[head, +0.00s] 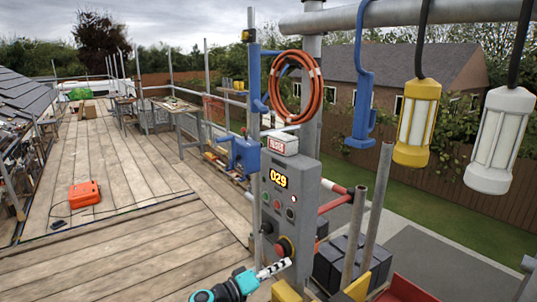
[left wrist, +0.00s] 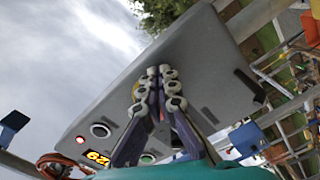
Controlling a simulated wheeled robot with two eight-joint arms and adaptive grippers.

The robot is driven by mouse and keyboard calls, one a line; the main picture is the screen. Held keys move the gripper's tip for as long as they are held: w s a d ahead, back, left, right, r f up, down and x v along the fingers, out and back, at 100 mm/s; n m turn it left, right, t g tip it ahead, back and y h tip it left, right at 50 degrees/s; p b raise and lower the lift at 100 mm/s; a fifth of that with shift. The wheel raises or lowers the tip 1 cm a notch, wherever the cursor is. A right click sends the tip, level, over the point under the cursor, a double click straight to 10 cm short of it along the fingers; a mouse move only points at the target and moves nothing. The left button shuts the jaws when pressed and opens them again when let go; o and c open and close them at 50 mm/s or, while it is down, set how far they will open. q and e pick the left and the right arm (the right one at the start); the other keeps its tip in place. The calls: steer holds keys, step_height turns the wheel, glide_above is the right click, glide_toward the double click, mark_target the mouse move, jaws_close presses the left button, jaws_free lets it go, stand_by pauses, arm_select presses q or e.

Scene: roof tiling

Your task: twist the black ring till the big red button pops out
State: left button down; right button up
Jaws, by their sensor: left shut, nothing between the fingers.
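The big red button (head: 283,248) sits low on the front of a grey control box, with a dark ring around it. My left gripper (head: 287,265) comes in from below left in the head view, its fingertips just below the button. I cannot tell whether they touch the ring. In the left wrist view the closed fingers (left wrist: 159,84) lie in front of the box face (left wrist: 215,75) and hold nothing. They hide most of the button; only a small red and yellow edge shows beside them. My right gripper is not in view.
The box carries a lit display (head: 278,178) reading 029 and several small buttons. A fuses box (head: 283,144) sits above. Metal poles (head: 375,205) stand close right. Yellow (head: 416,120) and white (head: 502,138) lamps hang at right. An orange case (head: 84,194) lies on open planks.

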arm_select(q)
steer(key=shift+f, duration=0.1)
steer(key=b+v, duration=0.1)
steer(key=v, duration=0.5)
steer(key=shift+s+f, duration=0.2)
stand_by(0.4)
steer(key=shift+d, duration=0.15)
